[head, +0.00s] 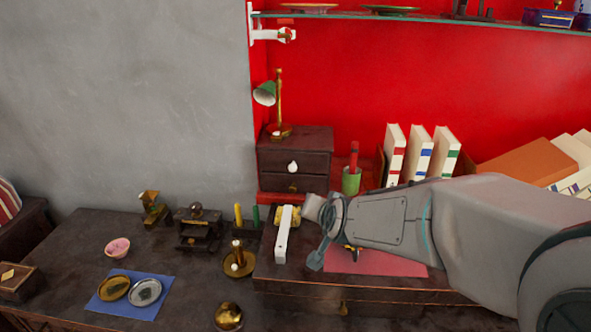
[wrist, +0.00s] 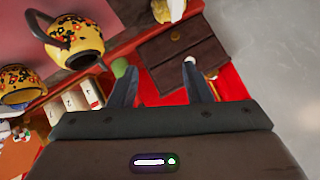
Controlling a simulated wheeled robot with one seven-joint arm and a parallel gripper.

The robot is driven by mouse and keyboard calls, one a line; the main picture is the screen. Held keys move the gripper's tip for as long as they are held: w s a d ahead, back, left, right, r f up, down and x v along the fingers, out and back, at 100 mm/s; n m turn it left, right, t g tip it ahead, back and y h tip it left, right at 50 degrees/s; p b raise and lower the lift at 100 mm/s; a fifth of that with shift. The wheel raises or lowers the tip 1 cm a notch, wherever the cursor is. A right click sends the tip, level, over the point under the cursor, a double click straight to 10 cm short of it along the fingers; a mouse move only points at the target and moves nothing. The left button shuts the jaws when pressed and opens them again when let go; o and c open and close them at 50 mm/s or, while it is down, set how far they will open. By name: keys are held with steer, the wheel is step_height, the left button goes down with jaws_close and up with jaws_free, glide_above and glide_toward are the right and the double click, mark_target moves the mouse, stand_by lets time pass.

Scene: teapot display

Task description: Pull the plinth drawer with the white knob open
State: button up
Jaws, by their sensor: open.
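The plinth (head: 316,146) is a small dark chest with two drawers, standing against the red panel. The white knob (head: 292,167) is on its upper drawer (head: 272,160), which looks flush with the front. The lower drawer has a brass knob (head: 293,187). My gripper (wrist: 158,69) is open and empty, its two fingers pointing towards the plinth front. In the wrist view, seen upside down, the white knob (wrist: 190,60) shows at the right fingertip, not midway between the fingers. I cannot tell whether they touch.
A green lamp (head: 265,93) stands on the plinth. A green cup (head: 351,181) and white books (head: 419,156) stand to its right. Flowered yellow teapots (wrist: 75,45) show close in the wrist view. A glass shelf (head: 420,17) hangs above.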

mark_target(292, 169)
steer(key=w+a+f+m+t+h+b, duration=0.1)
steer(key=w+a+m+t, duration=0.1)
steer(key=a, duration=0.1)
steer(key=w+a+f+m+t+h+b, duration=0.1)
steer(key=w+a+f+m+t, duration=0.1)
steer(key=w+t, duration=0.1)
steer(key=w+a+f+m+t+h+b, duration=0.1)
steer(key=w+a+m+t, duration=0.1)
steer(key=w+a, duration=0.1)
steer(key=shift+w+a+f, duration=0.15)
steer(key=shift+w+a, duration=0.05)
steer(key=shift+a, duration=0.15)
steer(key=shift+w+t, duration=0.3)
steer(key=shift+w, duration=0.25)
steer(key=w, duration=0.4)
steer(key=w+p, duration=0.1)
steer(key=w, duration=0.7)
steer(key=shift+w+d+p, duration=0.25)
steer(key=shift+w+p, duration=0.1)
